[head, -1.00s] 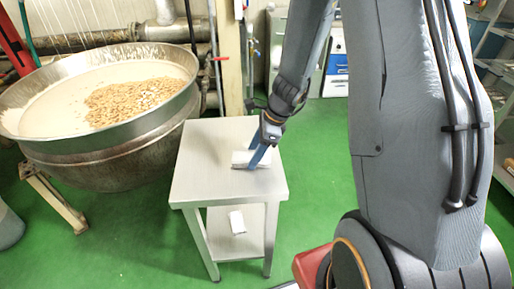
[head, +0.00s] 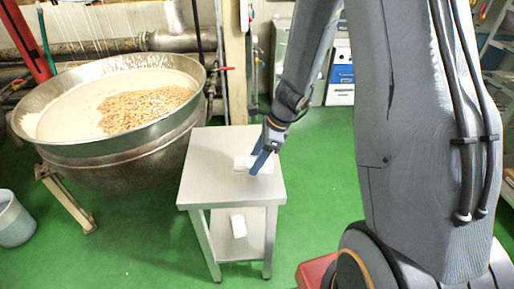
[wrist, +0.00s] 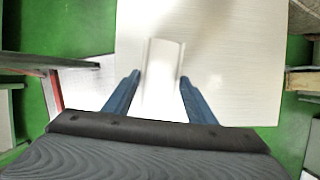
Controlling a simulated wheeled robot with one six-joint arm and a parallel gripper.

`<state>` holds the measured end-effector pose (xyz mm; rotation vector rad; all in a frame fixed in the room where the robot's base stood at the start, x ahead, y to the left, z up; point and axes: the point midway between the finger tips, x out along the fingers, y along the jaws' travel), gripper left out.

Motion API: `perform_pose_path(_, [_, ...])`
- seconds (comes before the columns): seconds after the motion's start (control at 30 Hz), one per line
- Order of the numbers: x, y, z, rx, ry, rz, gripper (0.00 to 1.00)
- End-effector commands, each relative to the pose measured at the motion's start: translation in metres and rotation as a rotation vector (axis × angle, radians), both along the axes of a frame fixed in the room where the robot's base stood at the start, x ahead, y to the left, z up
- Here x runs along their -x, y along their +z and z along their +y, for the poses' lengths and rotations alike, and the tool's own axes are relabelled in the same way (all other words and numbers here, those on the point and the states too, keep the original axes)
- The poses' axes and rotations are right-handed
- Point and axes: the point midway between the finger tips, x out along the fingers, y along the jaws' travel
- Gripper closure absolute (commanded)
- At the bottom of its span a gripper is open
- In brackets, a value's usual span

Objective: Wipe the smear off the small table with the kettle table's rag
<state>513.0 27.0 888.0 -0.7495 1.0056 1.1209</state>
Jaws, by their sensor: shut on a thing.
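The small table (head: 215,183) is pale metal with a lower shelf. On its top, in the head view, lies a white folded rag (head: 242,162). My gripper (head: 257,162) reaches down to it from the upper right. In the wrist view, my blue fingers (wrist: 160,90) are shut on the sides of the white rag (wrist: 162,72), which lies along the bare table top (wrist: 240,80). I cannot make out a smear; only faint shading shows on the top. The fingers and wrist cover part of the rag.
A large steel kettle (head: 110,150) with cream mass and nuts stands close left of the table. A white block-like thing (head: 238,226) lies on the lower shelf. A grey bucket (head: 14,222) stands at far left. Green floor (head: 320,180) is open right of the table.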

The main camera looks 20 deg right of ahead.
Motion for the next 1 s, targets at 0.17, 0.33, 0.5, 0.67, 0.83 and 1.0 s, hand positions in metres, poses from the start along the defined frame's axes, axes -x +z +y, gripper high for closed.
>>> perform_pose_path(0.17, [0.001,0.019,0.000,0.000,0.000,0.001,0.74])
perform_pose_path(0.33, [0.000,0.029,0.000,0.000,0.001,0.000,0.74])
perform_pose_path(0.5, [0.000,0.029,0.000,0.000,0.001,0.000,0.74])
perform_pose_path(0.67, [0.000,0.029,0.000,0.000,0.000,0.000,0.74])
perform_pose_path(0.83, [0.000,0.029,0.000,0.000,0.000,0.000,0.74])
perform_pose_path(1.0, [-0.006,0.035,-0.002,-0.005,-0.001,-0.007,0.74])
